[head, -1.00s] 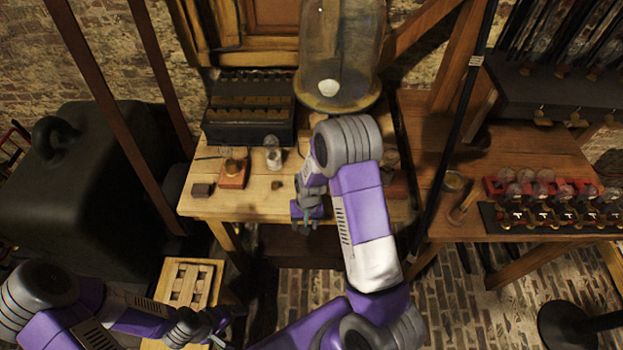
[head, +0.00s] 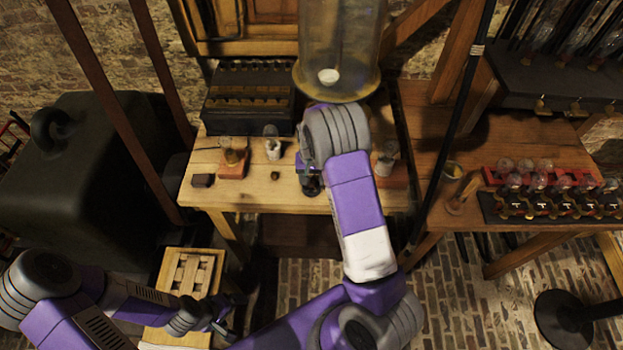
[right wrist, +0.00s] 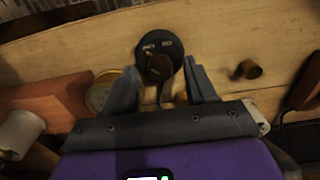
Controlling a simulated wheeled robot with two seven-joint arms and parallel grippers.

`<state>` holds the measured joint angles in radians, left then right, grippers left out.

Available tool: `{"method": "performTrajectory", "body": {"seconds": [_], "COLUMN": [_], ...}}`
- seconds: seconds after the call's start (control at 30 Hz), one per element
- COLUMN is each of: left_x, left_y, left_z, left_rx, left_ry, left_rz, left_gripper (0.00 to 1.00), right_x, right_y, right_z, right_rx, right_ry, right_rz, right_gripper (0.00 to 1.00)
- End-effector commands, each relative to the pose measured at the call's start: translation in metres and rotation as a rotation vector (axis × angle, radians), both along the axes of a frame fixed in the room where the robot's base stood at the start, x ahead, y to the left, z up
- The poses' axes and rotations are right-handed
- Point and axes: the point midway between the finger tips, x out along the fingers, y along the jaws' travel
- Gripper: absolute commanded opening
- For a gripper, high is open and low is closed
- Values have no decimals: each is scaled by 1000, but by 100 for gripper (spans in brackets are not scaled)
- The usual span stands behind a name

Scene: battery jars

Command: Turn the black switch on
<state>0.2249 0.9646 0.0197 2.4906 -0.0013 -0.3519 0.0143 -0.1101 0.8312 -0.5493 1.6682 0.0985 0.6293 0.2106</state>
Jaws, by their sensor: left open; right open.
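The black switch (right wrist: 160,56) is a round dial with gold lettering and a dark lever, near the top centre of the right wrist view. My right gripper (right wrist: 163,82) is open. Its two fingers lie to the left and right of the switch's lower part, with nothing clearly clamped; whether they touch it I cannot tell. In the head view my right gripper (head: 311,184) is over the workbench, and the switch cannot be told apart from the gripper and arm there. My left gripper (head: 226,328) is open and empty, low beside the wooden stool.
The workbench (head: 230,198) carries a bulb on an orange block (head: 234,165), a small brown knob (head: 275,176), a dark box (head: 248,105) and a large glass jar (head: 340,50). A second table (head: 440,215) with bulbs stands right. A wooden stool (head: 190,275) is front left.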

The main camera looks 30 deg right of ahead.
Motion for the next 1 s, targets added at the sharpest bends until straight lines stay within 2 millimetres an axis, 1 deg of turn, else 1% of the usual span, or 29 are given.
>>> {"method": "performTrajectory", "body": {"seconds": [0.1, 0.33, 0.37, 0.7, 0.73, 1.0], "left_x": [0, 0, 0, 0, 0, 0], "left_y": [0, 0, 0, 0, 0, 0], "left_z": [-1, -1, -1, 0, 0, 1], "left_rx": [0, 0, 0, 0, 0, 0], "left_ry": [0, 0, 0, 0, 0, 0], "left_rz": [0, 0, 0, 0, 0, 0], "left_gripper": [89, 89, 89, 89, 89, 89], "right_x": [0, 0, 0, 0, 0, 0], "right_y": [0, 0, 0, 0, 0, 0], "right_z": [-6, -7, -7, -7, -7, -6], "right_rx": [1, 0, 0, 0, 0, 1], "right_ry": [-1, -1, -1, -1, -1, -1], "right_rz": [0, 0, 0, 0, 0, -33], "right_gripper": [56, 56, 55, 3, 0, 0]}}
